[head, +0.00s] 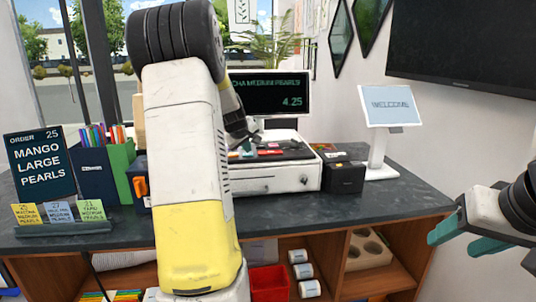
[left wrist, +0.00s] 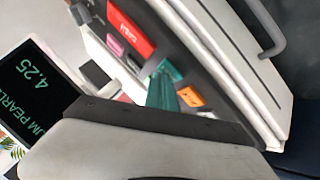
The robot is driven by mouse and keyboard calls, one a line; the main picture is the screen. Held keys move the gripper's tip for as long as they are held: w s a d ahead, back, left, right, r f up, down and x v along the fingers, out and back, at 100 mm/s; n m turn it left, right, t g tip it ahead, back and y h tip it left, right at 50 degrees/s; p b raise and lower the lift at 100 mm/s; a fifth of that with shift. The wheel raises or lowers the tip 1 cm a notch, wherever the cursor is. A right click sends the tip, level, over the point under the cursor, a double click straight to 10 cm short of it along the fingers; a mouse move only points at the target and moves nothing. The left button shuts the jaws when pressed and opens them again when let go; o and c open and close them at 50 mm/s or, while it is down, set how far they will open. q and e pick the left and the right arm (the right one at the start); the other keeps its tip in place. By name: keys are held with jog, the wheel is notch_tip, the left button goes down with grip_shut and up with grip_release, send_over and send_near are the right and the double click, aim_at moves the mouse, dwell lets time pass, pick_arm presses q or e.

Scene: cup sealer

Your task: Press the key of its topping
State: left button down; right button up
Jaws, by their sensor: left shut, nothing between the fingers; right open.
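The key panel (head: 268,150) lies on top of the white cash register (head: 283,180). In the left wrist view it carries a large red key (left wrist: 131,32), a pink key (left wrist: 115,47) and an orange key (left wrist: 190,97); the key labels are too small or blurred to read surely. My left gripper (head: 242,148) is shut and empty, with its teal fingertips (left wrist: 163,85) over the keys between the red and orange ones. I cannot tell whether they touch a key. My left arm hides part of the panel. My right gripper (head: 468,239) is open and empty at the right, away from the counter.
The order board (head: 40,162) reads order 25, mango large pearls. The register display (head: 272,92) ends in medium pearls, 4.25. Coloured ticket cards (head: 59,212) stand at the front left. A black box (head: 344,177) and welcome screen (head: 390,106) stand right of the register.

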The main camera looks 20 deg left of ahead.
aim_at(247, 155)
dwell(0.4)
pick_arm(q)
jog(key=shift+r, duration=0.8)
jog(key=shift+r, duration=0.1)
jog(key=shift+r, duration=2.4)
